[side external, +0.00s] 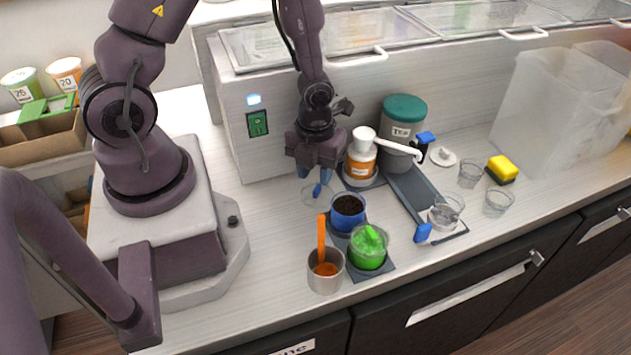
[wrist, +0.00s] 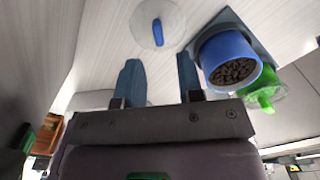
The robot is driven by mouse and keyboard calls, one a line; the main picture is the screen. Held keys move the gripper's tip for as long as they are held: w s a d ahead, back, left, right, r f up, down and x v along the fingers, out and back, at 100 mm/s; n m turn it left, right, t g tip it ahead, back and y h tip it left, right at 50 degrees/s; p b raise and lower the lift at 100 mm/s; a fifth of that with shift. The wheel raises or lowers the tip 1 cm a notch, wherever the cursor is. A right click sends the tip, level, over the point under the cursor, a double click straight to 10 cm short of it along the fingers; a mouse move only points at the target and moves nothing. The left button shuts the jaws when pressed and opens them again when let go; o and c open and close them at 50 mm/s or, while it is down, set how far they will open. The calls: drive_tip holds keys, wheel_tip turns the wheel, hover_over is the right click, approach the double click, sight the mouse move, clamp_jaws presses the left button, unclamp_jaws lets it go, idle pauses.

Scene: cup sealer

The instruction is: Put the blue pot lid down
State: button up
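The blue pot lid (side external: 311,197) is a clear round disc with a blue handle. It appears to lie flat on the white counter, left of the blue pot (side external: 348,219). In the wrist view the lid (wrist: 172,17) is whole except at the top edge, and the blue pot (wrist: 213,53) stands to its right, uncovered, with dark grains inside. My gripper (side external: 315,174) is just above the lid, pointing down.
A green-filled tub (side external: 368,248) and a metal cup (side external: 325,278) with an orange utensil stand in front of the blue pot. A white pump bottle (side external: 362,145) and a teal-lidded jar (side external: 404,108) stand behind. Clear cups and a yellow sponge (side external: 502,168) are at right.

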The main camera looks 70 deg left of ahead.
drive_tip(key=shift+r, duration=1.45)
drive_tip(key=shift+d+r, duration=0.1)
drive_tip(key=w+d+r+n+t, duration=0.1)
drive_tip(key=w+d+r, duration=0.1)
drive_tip(key=d+r, duration=0.3)
wheel_tip(320, 180, up, 17)
drive_tip(key=n+t, duration=0.3)
drive_tip(key=n, duration=1.5)
hover_over(316, 191)
drive_tip(key=s+d, duration=0.3)
drive_tip(key=s+r+n, duration=0.1)
drive_tip(key=n, duration=0.1)
drive_tip(key=s+r+n+t, duration=0.1)
drive_tip(key=r+n, duration=0.1)
drive_tip(key=n, duration=0.1)
drive_tip(key=s+r+n, duration=0.1)
drive_tip(key=s+n, duration=0.1)
drive_tip(key=n, duration=0.1)
drive_tip(key=shift+d+r+t, duration=0.1)
drive_tip(key=shift+r+t, duration=0.05)
drive_tip(key=shift+t, duration=0.15)
